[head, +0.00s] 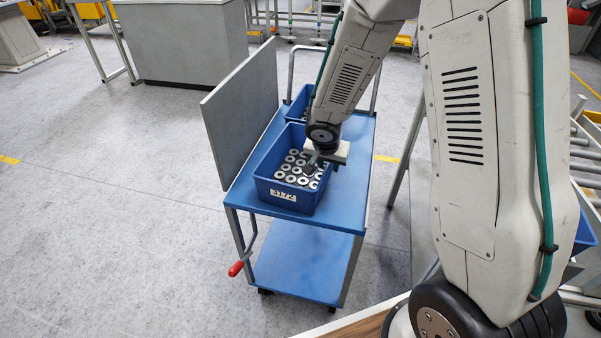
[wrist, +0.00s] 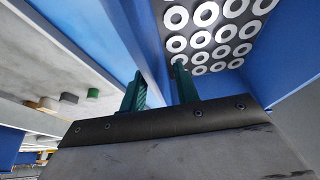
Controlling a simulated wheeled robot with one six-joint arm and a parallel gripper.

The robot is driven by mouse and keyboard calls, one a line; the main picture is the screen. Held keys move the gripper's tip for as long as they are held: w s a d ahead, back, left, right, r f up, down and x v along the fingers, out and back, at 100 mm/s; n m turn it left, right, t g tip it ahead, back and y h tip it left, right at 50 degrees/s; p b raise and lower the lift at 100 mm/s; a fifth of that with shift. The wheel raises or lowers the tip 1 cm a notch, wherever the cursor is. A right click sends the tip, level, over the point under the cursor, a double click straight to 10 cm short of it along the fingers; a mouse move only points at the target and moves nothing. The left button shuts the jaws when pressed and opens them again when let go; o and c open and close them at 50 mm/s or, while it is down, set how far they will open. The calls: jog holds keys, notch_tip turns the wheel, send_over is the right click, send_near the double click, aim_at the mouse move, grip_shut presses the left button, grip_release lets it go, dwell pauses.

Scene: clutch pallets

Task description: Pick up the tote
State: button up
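The tote (head: 303,203) is a blue open bin with a white label on its front wall. It stands upright on a blue cart and holds several metal rings. My gripper (head: 314,165) is low over the tote's right side in the head view, where its fingers are hard to make out. In the wrist view my gripper (wrist: 160,82) shows two green fingers apart, with a blue tote wall between them. One finger is on the ring side and the other outside. A gap seems to show, so the fingers look open. The tote also fills the upper right there (wrist: 290,110).
The cart (head: 336,215) has a grey side panel (head: 243,110) on its left and a red-tipped lever (head: 236,268). A second blue bin (head: 299,103) stands behind the tote. A grey cabinet (head: 190,45) is at the back left. The floor to the left is clear.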

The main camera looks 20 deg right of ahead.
jog(key=shift+x, duration=0.85)
grip_shut()
dwell(0.8)
